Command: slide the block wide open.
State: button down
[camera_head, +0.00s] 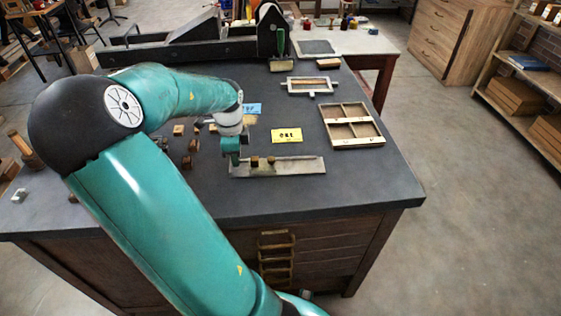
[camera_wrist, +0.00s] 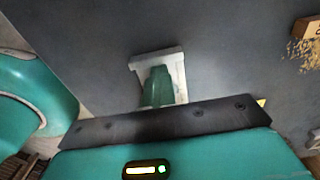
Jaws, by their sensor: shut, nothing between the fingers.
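My gripper (camera_head: 233,158) is shut and points down at the left end of a long, pale metal tray (camera_head: 300,166) near the table's front edge. Two small brown blocks (camera_head: 255,161) (camera_head: 271,160) sit on this tray, just right of my gripper. I cannot tell which piece is the sliding block. In the wrist view my green fingers (camera_wrist: 158,88) are together, with nothing seen between them, in front of a pale metal piece (camera_wrist: 172,62). The fingers hide part of that piece, and I cannot tell whether they touch it.
A yellow card (camera_head: 286,136) lies behind the tray and a blue card (camera_head: 251,109) farther back. Several small wooden blocks (camera_head: 187,160) lie left of my gripper. A divided wooden tray (camera_head: 352,125) and a metal frame (camera_head: 310,86) are at the right. The front right tabletop is clear.

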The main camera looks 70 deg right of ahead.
jog(key=shift+w+a, duration=0.3)
jog(key=shift+w, duration=0.4)
jog(key=shift+w+a, duration=0.35)
jog(key=shift+w, duration=0.35)
jog(key=shift+w+a, duration=0.3)
jog(key=shift+w, duration=0.4)
jog(key=c, duration=1.3)
grip_release()
jog(key=shift+o, duration=0.3)
jog(key=shift+r, duration=0.1)
notch_tip(320, 180, up, 7)
jog(key=shift+s, duration=0.1)
